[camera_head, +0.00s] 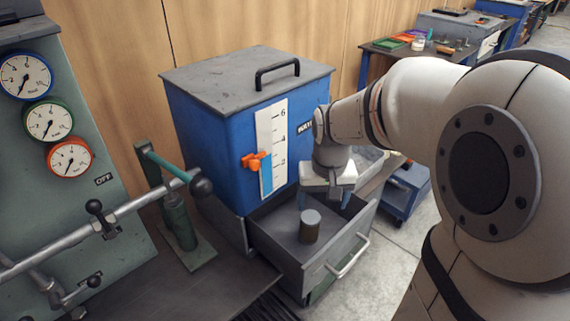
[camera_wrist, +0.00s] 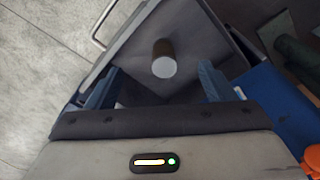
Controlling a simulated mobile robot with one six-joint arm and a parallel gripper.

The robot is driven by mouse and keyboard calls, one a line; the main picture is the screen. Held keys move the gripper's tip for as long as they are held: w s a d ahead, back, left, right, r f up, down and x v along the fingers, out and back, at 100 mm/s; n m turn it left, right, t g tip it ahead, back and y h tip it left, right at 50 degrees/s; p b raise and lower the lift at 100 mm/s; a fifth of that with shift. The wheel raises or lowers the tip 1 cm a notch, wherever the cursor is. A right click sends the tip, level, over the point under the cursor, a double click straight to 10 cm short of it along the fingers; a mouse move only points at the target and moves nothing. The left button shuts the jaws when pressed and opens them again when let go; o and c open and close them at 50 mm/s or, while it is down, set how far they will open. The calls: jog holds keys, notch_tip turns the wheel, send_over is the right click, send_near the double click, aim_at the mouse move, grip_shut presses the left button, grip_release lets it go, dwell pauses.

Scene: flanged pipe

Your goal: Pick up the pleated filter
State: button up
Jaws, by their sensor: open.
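The pleated filter (camera_head: 310,227) is a small brownish cylinder with a pale grey top. It stands upright in an open grey drawer (camera_head: 284,262) below a blue cabinet. In the wrist view the filter (camera_wrist: 164,60) shows ahead of the fingers, between their lines. My gripper (camera_head: 325,197) is above the drawer, with its blue fingers pointing down. In the wrist view my gripper (camera_wrist: 155,82) is open, with a wide gap and nothing between the fingers. The fingers are apart from the filter.
The blue cabinet (camera_head: 222,137) with a level scale rises behind the drawer. The drawer's walls surround the filter, and its handle (camera_head: 348,257) sticks out in front. A gauge panel (camera_head: 60,130) and a pipe with a lever stand at left. Open floor lies to the right.

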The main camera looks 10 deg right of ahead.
jog(key=g+b, duration=0.1)
jog(key=b, duration=0.3)
send_near(310, 224)
jog(key=shift+m, duration=0.4)
jog(key=f, duration=0.1)
jog(key=w+f, duration=0.1)
jog(key=f, duration=0.1)
jog(key=w+f, duration=0.1)
jog(key=f, duration=0.1)
jog(key=shift+w+f, duration=0.15)
jog(key=shift+w, duration=0.05)
jog(key=f, duration=0.5)
jog(key=f+b, duration=0.1)
jog(key=f, duration=0.2)
jog(key=shift+w+d, duration=0.1)
jog(key=shift+d, duration=0.25)
jog(key=shift+c, duration=0.6)
jog(key=c, duration=1)
